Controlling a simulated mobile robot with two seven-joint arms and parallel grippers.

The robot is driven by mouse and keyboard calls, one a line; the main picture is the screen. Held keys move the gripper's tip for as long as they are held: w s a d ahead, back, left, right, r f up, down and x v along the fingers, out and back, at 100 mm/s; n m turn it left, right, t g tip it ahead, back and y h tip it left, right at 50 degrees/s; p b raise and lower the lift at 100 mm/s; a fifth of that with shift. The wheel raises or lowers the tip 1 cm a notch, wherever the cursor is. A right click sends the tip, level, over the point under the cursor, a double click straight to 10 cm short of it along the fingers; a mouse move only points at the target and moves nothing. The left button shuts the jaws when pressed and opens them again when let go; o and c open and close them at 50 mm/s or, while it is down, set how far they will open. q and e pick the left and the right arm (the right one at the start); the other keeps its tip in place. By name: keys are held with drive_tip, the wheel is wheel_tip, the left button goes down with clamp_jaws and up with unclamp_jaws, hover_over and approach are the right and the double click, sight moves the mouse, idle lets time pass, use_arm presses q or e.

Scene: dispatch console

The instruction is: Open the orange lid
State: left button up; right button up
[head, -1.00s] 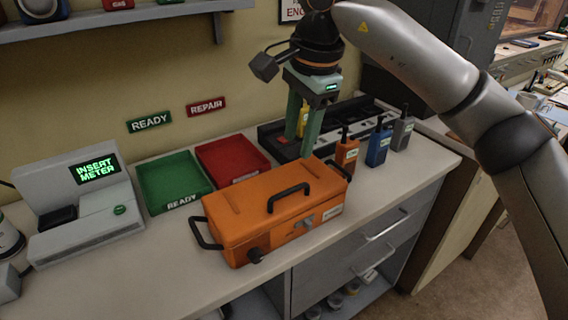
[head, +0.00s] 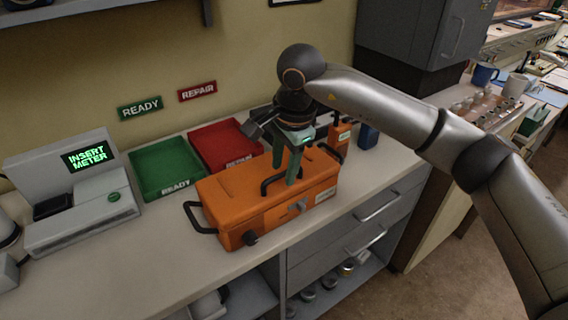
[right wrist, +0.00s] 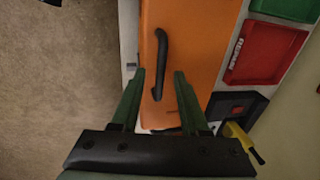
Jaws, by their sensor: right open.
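The orange case with its orange lid (head: 245,187) sits shut on the counter. A black handle (head: 268,186) stands on top of the lid, and a grey latch (head: 297,207) is on the front face. My right gripper (head: 284,178) is open, fingers pointing down over the lid by the top handle. In the right wrist view, the black handle (right wrist: 160,60) lies ahead between the green fingers (right wrist: 158,74), and the orange lid (right wrist: 203,45) fills the middle. I cannot tell whether the fingers touch the lid. My left gripper is not in view.
A green READY tray (head: 166,168) and a red REPAIR tray (head: 222,142) stand behind the case. A meter console (head: 75,190) stands at the left. An orange radio (head: 341,138) and a blue one (head: 368,137) stand behind right. The counter's front strip is clear.

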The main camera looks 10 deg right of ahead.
drive_tip(key=shift+c, duration=0.4)
clamp_jaws()
idle(1.0)
